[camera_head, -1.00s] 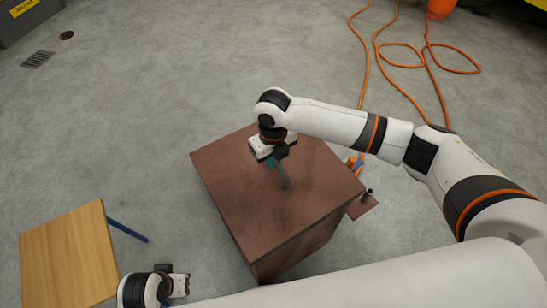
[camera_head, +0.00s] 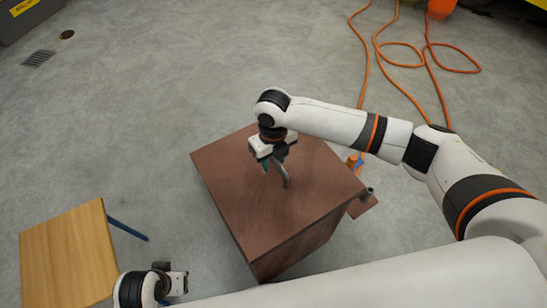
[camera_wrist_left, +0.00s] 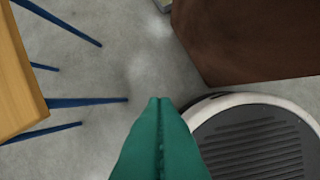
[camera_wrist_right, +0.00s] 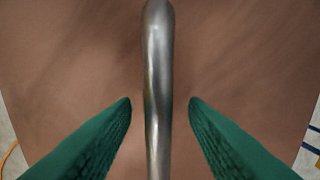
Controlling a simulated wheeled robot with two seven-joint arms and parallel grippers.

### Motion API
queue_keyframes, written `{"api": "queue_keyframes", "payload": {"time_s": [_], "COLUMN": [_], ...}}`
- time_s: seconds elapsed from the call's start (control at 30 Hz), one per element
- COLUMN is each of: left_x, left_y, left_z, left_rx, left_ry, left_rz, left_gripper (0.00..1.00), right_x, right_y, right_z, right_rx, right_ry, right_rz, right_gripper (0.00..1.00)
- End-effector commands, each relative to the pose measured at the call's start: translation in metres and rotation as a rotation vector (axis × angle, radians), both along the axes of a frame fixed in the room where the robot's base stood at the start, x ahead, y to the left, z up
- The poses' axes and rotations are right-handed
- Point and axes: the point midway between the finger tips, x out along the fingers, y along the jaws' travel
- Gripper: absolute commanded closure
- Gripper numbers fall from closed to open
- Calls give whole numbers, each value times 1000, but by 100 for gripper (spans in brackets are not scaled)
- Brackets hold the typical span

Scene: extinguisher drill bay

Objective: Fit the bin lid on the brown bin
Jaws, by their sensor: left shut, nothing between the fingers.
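The brown bin (camera_head: 295,250) stands on the floor at the middle front. Its flat brown top, which looks like the bin lid (camera_head: 235,190), covers it; I cannot tell whether it is fully seated. A bent grey metal handle (camera_head: 286,178) rises from the lid. My right gripper (camera_head: 277,166) is above the lid at the handle. In the right wrist view its green fingers (camera_wrist_right: 160,103) are apart, one on each side of the handle (camera_wrist_right: 158,90), with gaps showing. My left gripper (camera_wrist_left: 160,100) is shut and empty, between the wooden table and the bin.
A wooden table (camera_head: 65,255) with blue legs stands at the left front. A small brown piece with a grey tube (camera_head: 366,205) sits at the bin's right side. Orange hoses (camera_head: 430,60) lie at the back right.

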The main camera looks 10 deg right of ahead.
Motion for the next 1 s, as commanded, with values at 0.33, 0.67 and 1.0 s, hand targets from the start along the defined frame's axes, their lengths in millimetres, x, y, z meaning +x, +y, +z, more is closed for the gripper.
{"api": "queue_keyframes", "payload": {"time_s": [0.33, 0.67, 1.0], "left_x": [-1, -7, -16], "left_y": [0, 0, 1], "left_z": [-3, -60, -93], "left_rx": [1, 4, 4], "left_ry": [3, 40, 54], "left_rz": [-1, -7, -9], "left_gripper": [100, 100, 100], "right_x": [-1, 0, 0], "right_y": [-1, 0, 0], "right_z": [5, 73, 117], "right_rx": [-4, -1, -2], "right_ry": [4, 0, 2], "right_rz": [-1, 0, 0], "right_gripper": [60, 60, 60]}}
